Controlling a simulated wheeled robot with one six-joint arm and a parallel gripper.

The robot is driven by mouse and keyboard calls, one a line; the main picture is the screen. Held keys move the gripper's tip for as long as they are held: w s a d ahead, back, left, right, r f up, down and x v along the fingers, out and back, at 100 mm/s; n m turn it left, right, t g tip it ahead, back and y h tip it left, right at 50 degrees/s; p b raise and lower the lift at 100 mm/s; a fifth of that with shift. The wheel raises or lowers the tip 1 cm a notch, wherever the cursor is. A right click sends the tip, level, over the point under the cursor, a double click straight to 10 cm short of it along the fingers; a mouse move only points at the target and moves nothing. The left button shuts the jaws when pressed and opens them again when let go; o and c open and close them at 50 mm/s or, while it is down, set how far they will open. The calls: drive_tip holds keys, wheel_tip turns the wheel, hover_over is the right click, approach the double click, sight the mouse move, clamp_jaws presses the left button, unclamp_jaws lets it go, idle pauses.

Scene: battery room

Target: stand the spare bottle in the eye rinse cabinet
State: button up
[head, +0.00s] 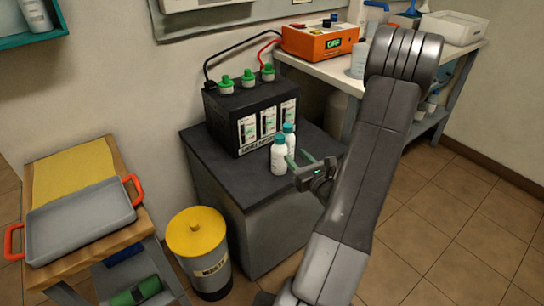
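Two white bottles with teal caps stand upright on the dark top of a grey cabinet. The front bottle (279,158) is nearer to me, and the other bottle (290,140) is just behind it, partly hidden. A teal wall cabinet (30,40), probably the eye rinse cabinet, is cut off at the top left. A white bottle (37,14) stands in it.
A black battery (250,115) with green caps stands behind the bottles, with cables to an orange charger (320,40) on the bench. A yellow-lidded bin (198,235) and a wooden cart with a grey tray (80,215) stand to the left. Tiled floor is clear at right.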

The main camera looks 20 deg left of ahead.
sight(282, 143)
drive_tip(key=x, duration=0.4)
drive_tip(key=shift+a, duration=0.3)
drive_tip(key=shift+r+x, duration=0.2)
drive_tip(key=shift+x, duration=2.7)
drive_tip(key=shift+s, duration=0.1)
clamp_jaws()
